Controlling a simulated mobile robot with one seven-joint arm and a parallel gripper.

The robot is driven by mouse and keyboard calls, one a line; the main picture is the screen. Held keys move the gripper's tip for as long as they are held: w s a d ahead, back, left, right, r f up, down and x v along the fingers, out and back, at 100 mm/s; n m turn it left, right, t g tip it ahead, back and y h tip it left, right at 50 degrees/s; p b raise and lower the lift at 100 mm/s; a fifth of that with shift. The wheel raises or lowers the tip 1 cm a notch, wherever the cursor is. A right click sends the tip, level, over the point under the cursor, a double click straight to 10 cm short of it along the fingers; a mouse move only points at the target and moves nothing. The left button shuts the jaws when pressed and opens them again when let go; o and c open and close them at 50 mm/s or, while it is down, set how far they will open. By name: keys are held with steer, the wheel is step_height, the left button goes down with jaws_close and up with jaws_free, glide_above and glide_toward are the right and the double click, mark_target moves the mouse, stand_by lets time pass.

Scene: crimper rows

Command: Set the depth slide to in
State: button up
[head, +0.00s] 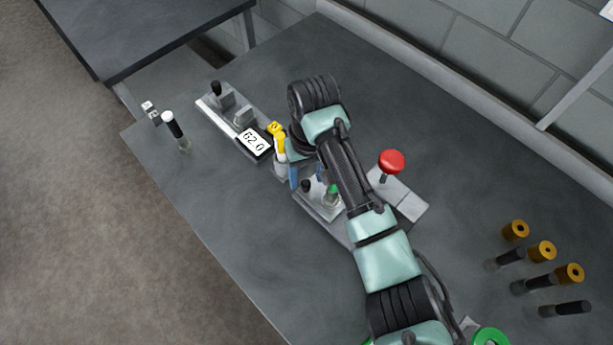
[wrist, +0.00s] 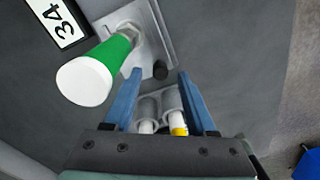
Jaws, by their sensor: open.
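My gripper (head: 306,178) is open, with its blue fingers pointing down over a grey fixture in the middle of the table. A green and white handle (wrist: 98,72) stands just left of the fingers. Two grey cylinders, one with a yellow band (wrist: 178,122), lie between the fingers.
A red-topped lever (head: 391,162) stands right of my arm. A plate with a 62.0 display (head: 254,142) and a yellow part (head: 276,130) lie to the left. Several brown rings (head: 542,251) and dark vials are at the right. The front of the table is clear.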

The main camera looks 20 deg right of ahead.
steer(key=shift+f, duration=0.85)
steer(key=shift+c, duration=0.4)
jaws_close()
stand_by(0.5)
